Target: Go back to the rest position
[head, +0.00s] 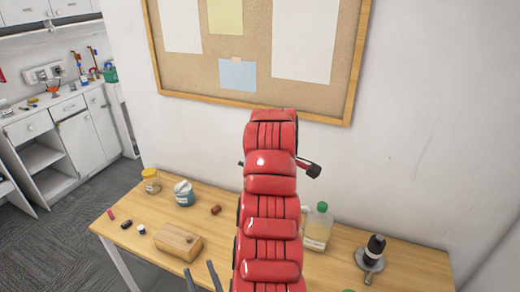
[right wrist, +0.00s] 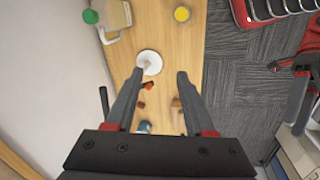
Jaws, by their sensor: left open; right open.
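In the head view the two dark fingertips of my left gripper (head: 199,267) show at the bottom edge, apart and with nothing between them, in front of the wooden box. A large red arm of mine rises through the middle of the view and hides part of the table and wall. In the right wrist view my right gripper (right wrist: 159,75) is open and empty, its two fingers wide apart above the table. Whether either gripper touches anything cannot be told, but nothing is held.
The wooden table (head: 345,268) holds a wooden box (head: 178,243), a blue jar (head: 184,194), a yellow-lidded jar (head: 151,181), a green-capped bottle (head: 318,229), a black-topped item on a grey dish (head: 371,258) and small pieces. A corkboard (head: 235,50) hangs behind. Carpet lies left.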

